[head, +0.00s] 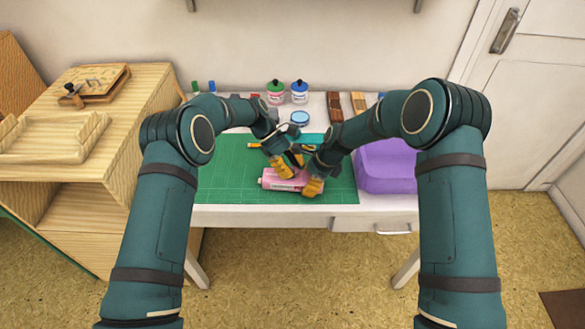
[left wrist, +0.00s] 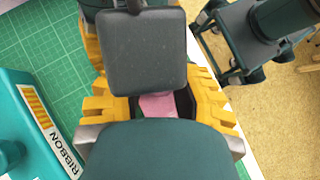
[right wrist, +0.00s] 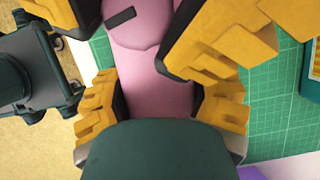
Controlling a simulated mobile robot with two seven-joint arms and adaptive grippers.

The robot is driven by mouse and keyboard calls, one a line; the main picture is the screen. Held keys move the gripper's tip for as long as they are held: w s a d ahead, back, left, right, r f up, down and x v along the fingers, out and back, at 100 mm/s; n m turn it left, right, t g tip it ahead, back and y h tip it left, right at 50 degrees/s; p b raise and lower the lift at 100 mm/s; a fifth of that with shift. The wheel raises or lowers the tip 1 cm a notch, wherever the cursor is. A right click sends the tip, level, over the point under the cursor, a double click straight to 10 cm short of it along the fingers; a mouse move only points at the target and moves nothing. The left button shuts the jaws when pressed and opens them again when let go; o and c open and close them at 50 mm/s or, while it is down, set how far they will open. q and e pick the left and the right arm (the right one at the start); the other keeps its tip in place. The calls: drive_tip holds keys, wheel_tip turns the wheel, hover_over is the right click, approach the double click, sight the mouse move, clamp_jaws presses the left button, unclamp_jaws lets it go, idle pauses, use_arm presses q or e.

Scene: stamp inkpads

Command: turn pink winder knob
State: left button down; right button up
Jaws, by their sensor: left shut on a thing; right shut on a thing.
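The pink winder (head: 278,182) lies on the green cutting mat (head: 225,185) near the table's front edge. Its rounded knob (right wrist: 135,30), with a dark mark on it, shows in the right wrist view. My left gripper (head: 282,166) comes down on the winder from above. Its yellow fingers are shut on the knob from both sides, and a bit of pink (left wrist: 157,106) shows between them in the left wrist view. My right gripper (head: 313,187) is shut on the winder's body (right wrist: 155,95) at the right end. My grippers hide parts of the winder.
A teal ribbon box (left wrist: 30,125) lies close behind my left gripper. A purple block (head: 385,168) stands to the right of the mat. Ink bottles (head: 299,91) and a blue round tin (head: 299,118) stand at the back. The mat's left part is free.

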use_arm(q)
drive_tip(key=shift+s+d+m+g+y, duration=0.1)
drive_tip(key=shift+d+m+g+y, duration=0.1)
drive_tip(key=shift+m+g, duration=0.2)
drive_tip(key=shift+d+m+g+y, duration=0.1)
drive_tip(key=shift+m+g+y, duration=0.15)
drive_tip(key=shift+m, duration=0.25)
use_arm(e)
drive_tip(key=shift+w+a+r, duration=0.1)
drive_tip(key=shift+a, duration=0.05)
use_arm(q)
drive_tip(key=shift+a+r, duration=0.1)
drive_tip(key=c, duration=0.7)
unclamp_jaws()
drive_tip(key=shift+a, duration=0.15)
drive_tip(key=shift+w+r, duration=0.1)
drive_tip(key=shift+w, duration=0.1)
drive_tip(key=shift+v, duration=3.5)
